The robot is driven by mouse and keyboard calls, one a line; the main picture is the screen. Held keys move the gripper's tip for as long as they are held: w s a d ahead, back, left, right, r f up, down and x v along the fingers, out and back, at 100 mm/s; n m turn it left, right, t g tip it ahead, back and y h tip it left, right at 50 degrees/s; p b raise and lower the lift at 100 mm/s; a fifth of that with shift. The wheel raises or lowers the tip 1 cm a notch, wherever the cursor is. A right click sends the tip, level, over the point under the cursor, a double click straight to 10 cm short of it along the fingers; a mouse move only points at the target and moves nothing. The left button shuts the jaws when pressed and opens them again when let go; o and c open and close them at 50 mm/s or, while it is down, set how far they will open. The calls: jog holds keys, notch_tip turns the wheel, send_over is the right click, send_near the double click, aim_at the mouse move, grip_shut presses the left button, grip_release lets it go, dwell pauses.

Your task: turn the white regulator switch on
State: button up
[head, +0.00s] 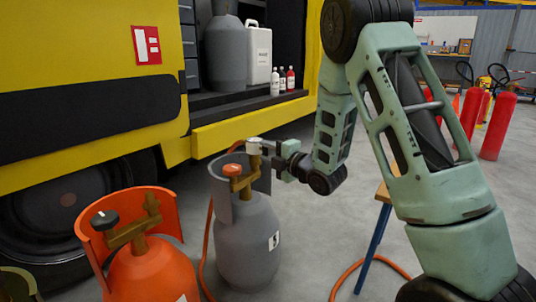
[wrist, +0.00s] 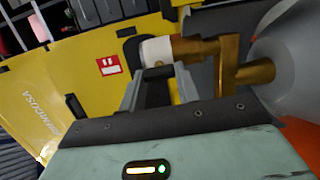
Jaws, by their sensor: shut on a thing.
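The white regulator switch (head: 253,145) sits at the top of the brass valve fitting on a grey gas bottle (head: 245,240). In the wrist view, the white switch (wrist: 157,51) is a short cylinder on the end of the brass fitting (wrist: 231,72). My gripper (head: 265,148) reaches in from the right, above the bottle's collar, with its jaws shut on the switch. In the wrist view, my gripper's fingers (wrist: 157,76) meet the white part from below and partly cover it. An orange knob (head: 233,170) sits on the same valve, just left and below.
An orange gas bottle (head: 150,270) with a black knob stands at the left. A yellow truck (head: 250,127) with small bottles on its shelf is behind. An orange hose (head: 205,250) runs beside the grey bottle. Red extinguishers (head: 497,125) stand at the far right.

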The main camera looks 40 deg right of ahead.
jog(key=shift+d, duration=0.1)
jog(key=o, duration=1)
jog(key=s+d+p, duration=0.2)
jog(key=s+p, duration=1.3)
jog(key=s, duration=0.2)
jog(key=shift+d, duration=0.2)
jog(key=shift+s, duration=0.1)
